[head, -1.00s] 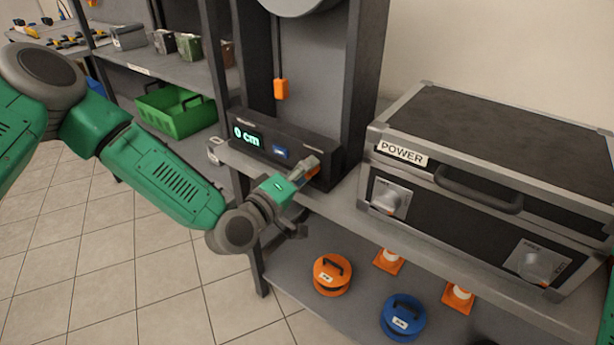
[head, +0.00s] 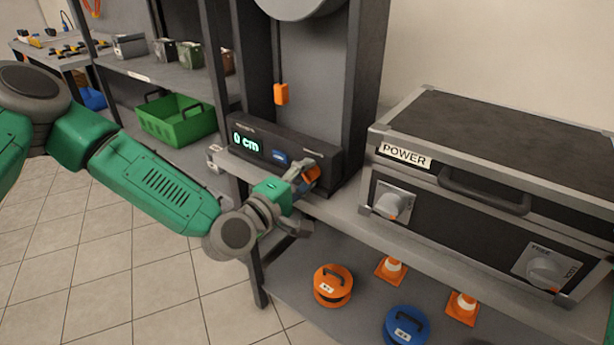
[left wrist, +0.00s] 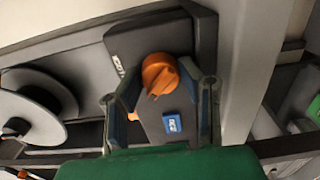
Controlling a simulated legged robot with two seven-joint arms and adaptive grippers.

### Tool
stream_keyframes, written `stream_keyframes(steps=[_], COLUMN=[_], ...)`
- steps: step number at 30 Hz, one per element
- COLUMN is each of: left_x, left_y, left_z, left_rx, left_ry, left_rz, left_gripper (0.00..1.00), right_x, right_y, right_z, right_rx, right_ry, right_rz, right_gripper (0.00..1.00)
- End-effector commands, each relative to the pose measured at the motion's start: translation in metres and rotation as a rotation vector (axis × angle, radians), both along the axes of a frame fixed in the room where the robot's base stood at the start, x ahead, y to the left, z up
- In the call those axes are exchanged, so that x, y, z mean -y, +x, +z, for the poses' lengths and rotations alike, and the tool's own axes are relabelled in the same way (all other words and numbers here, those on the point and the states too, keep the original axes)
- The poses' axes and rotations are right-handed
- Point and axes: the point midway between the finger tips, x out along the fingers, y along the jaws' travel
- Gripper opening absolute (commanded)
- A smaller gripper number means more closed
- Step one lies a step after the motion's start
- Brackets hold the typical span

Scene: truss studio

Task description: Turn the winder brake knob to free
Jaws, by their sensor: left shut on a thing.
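The orange brake knob (head: 312,173) sits on the right end of the dark winder panel (head: 262,151). My left gripper (head: 306,177) is at the knob, its fingers on either side. In the left wrist view the orange knob (left wrist: 160,75) shows between the two fingers of my left gripper (left wrist: 162,84), and the gripper is shut on it. My right gripper is not in view.
A grey case labelled POWER (head: 490,185) with two knobs stands right of the winder. An orange block (head: 281,94) hangs above the panel. Below are an orange reel (head: 332,287), a blue reel (head: 406,326) and small cones. A green crate (head: 176,120) stands left.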

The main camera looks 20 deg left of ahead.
Motion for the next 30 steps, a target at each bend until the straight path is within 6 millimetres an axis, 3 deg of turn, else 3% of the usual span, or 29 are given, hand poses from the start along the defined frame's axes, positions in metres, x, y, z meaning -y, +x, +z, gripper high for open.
stream_keyframes(steps=[5, 6, 8, 25, 30], left_x=[-0.0029, -0.0029, -0.0027, 0.0002, 0.0009], left_y=[0.0018, 0.0018, 0.0016, -0.0005, -0.0007], left_z=[-0.0006, -0.0007, -0.0007, -0.0003, 0.0015], left_rx=[0.0, 0.0, 0.001, 0.001, 0.029], left_ry=[0.001, 0.001, 0.002, 0.005, 0.085], left_rz=[0.008, 0.008, 0.007, 0.0, -0.001], left_gripper=[0.03, 0.36, 0.53, 0.53, 0.53], right_x=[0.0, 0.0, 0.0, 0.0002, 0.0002], right_y=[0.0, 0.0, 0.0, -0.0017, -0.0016], right_z=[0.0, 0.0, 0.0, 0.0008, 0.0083], right_rx=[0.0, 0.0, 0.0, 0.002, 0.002], right_ry=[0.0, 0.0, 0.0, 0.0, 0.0], right_rz=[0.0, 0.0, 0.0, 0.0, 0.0], right_gripper=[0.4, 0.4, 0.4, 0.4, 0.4])
